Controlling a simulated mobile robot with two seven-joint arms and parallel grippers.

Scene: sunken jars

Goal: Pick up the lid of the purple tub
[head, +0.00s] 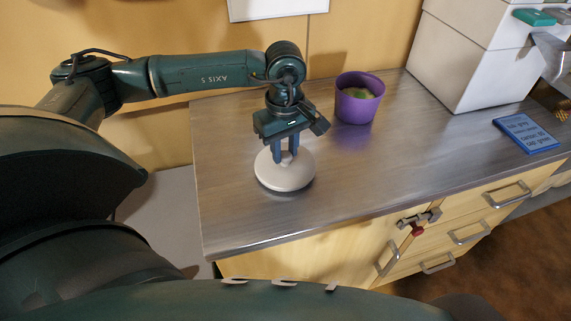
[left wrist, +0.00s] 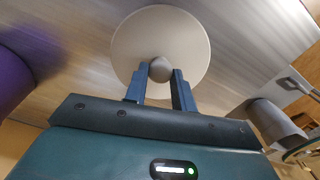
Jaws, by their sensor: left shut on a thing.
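The purple tub (head: 360,98) stands open on the metal counter, with something green inside; its side also shows at the left of the left wrist view (left wrist: 12,68). A round whitish lid (head: 285,174) with a small knob is at the counter's left part, to the left of the tub and nearer to me. My left gripper (head: 286,156) points down over the lid, its fingers shut on the knob (left wrist: 160,70). I cannot tell whether the lid touches the counter or is just above it. My right gripper is not in view.
The metal counter (head: 430,150) is clear between the tub and its front edge. A large white box (head: 465,55) stands at the back right. A blue sign (head: 527,134) lies near the right edge. Drawers with handles (head: 507,193) are below.

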